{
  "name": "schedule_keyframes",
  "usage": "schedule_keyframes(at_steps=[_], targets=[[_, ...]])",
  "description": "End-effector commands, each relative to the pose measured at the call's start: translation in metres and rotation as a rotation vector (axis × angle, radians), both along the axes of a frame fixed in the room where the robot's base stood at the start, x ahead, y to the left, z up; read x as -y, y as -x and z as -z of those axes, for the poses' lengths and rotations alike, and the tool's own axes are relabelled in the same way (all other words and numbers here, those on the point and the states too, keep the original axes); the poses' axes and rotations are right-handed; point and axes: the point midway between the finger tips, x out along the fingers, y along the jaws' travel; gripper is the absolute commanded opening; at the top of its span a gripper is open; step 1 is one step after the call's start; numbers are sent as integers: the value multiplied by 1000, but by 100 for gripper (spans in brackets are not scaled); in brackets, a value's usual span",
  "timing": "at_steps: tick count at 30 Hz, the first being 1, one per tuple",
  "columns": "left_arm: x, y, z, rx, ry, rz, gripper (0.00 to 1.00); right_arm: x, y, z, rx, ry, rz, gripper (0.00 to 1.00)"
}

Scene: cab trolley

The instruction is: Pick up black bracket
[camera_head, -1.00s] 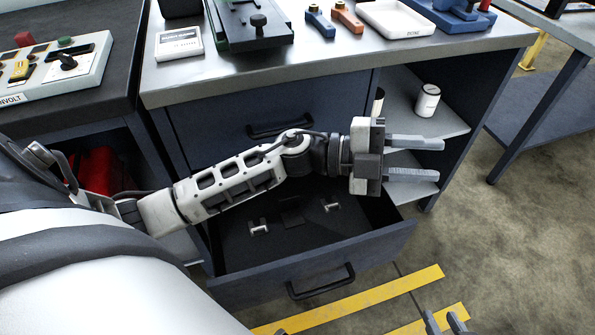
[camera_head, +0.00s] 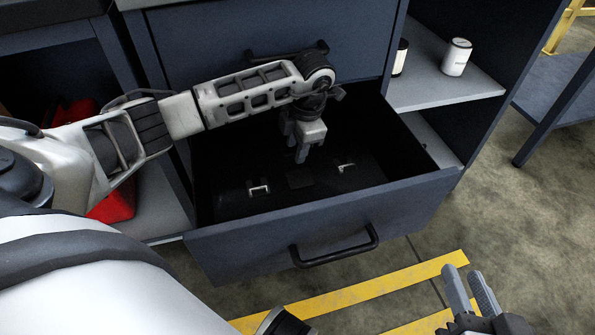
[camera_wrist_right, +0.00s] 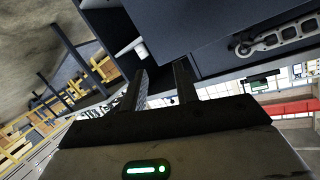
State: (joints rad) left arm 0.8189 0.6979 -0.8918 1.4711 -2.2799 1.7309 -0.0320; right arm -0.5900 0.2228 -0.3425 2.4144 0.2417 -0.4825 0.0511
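An open dark drawer (camera_head: 330,217) holds a black, case-like object (camera_head: 345,190) with two small silver fittings (camera_head: 258,188) and (camera_head: 345,166) and a faint dark square patch (camera_head: 300,181) between them. I cannot make out which dark shape is the black bracket. My left gripper (camera_head: 302,155) points down over the drawer's inside, above and behind the dark patch. Its fingers overlap in the view, so their gap is unclear, and I see nothing held. My right gripper (camera_head: 471,290) is at the lower right, open and empty; its spread fingers also show in the right wrist view (camera_wrist_right: 163,82).
The drawer front has a black handle (camera_head: 335,248), and a closed drawer (camera_head: 285,30) is above it. Something red (camera_head: 115,205) is at left. Yellow stripes (camera_head: 350,293) mark the floor.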

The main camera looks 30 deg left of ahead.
Motion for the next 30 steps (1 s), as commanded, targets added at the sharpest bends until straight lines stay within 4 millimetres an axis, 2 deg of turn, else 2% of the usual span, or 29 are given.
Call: schedule_keyframes(at_steps=[1,6,13,14,17,18,30], targets=[[-1,0,14,-3,1,0,35,-1,-1,3,5,-20,0,30],[-5,-1,36,-2,2,0,35,-4,-1,-1,11,-73,-4,30],[-6,-1,36,0,2,1,35,-5,-1,-4,11,-84,-5,30],[-6,-1,36,0,2,1,32,-5,-1,-4,12,-83,-5,30],[-6,-1,36,0,2,0,4,-5,-1,-4,12,-83,-5,30],[-6,-1,36,0,2,0,0,-5,-1,-4,12,-83,-5,30],[-5,-1,38,-2,3,0,0,-5,-1,-4,13,-80,-5,30]])
